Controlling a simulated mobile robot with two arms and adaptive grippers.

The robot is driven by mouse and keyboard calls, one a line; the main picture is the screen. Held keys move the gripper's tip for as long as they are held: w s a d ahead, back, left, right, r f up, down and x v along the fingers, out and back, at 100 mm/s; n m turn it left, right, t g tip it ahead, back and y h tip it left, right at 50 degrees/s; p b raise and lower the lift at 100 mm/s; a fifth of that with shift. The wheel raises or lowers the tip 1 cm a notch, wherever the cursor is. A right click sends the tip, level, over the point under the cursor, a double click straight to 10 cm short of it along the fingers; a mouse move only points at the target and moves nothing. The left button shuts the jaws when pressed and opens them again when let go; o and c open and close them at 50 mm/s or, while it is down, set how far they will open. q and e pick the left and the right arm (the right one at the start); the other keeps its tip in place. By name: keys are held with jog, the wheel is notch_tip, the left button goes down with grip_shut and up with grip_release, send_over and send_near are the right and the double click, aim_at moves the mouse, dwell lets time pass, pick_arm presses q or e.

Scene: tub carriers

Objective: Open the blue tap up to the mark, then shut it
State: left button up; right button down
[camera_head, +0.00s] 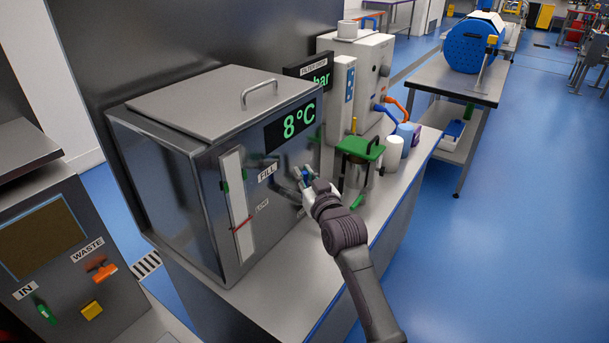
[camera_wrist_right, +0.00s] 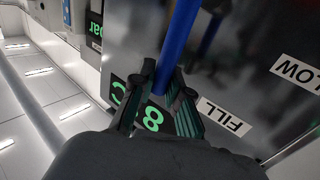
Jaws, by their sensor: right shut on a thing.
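The blue tap (camera_head: 306,173) is on the front of a steel tank (camera_head: 180,165), to the right of the FILL label (camera_head: 267,172). My right gripper (camera_head: 307,184) is at the tap and largely covers it. In the right wrist view the blue tap lever (camera_wrist_right: 180,38) runs down between the fingers of the right gripper (camera_wrist_right: 163,78), which is shut on it. A white upright gauge strip (camera_head: 235,195) on the tank front has a red mark (camera_head: 243,224) low down and green pieces higher up. My left gripper is not in view.
The tank display (camera_head: 291,124) reads 8 °C. A green-topped stand (camera_head: 361,148), a white machine (camera_head: 374,65) with hoses and small containers stand to the right on the bench. A control panel (camera_head: 60,250) labelled WASTE and IN stands at left. The blue floor at right is open.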

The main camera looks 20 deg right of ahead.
jog(key=shift+a+f, duration=0.1)
jog(key=s+a+f+n+t+y+b, duration=0.3)
jog(key=a+n+t+y+b, duration=0.1)
jog(key=n+b, duration=0.6)
jog(key=shift+s+a+n, duration=0.4)
jog(key=shift+n, duration=0.1)
jog(key=shift+r+y, duration=0.1)
jog(key=shift+y, duration=0.3)
jog(key=c, duration=1.1)
grip_release()
jog(key=shift+c, duration=0.2)
jog(key=v, duration=1.2)
